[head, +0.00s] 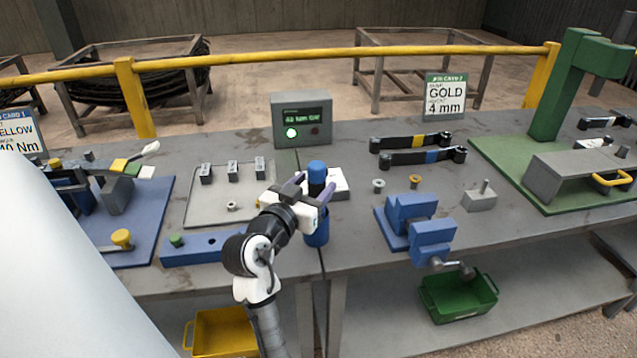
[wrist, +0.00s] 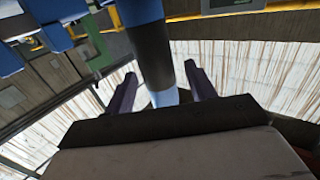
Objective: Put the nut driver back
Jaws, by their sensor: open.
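A blue cylinder with a dark middle band, which looks like the nut driver (head: 317,172), is upright near the bench's front edge. Its lower blue part shows below my gripper; I cannot tell what it rests on. My gripper (head: 311,190) is open, with its purple fingers at the cylinder's dark middle. In the wrist view, the cylinder (wrist: 152,50) runs between the two spread fingers of my gripper (wrist: 160,88). A gap shows at the right finger; contact at the left is unclear.
A blue block with holes (head: 205,249) lies left of my gripper, in front of a grey tray (head: 210,213). A display box (head: 302,118) stands behind. A blue vise (head: 418,228), two wrenches (head: 413,150) and small nuts lie to the right. A yellow rail (head: 330,54) runs behind.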

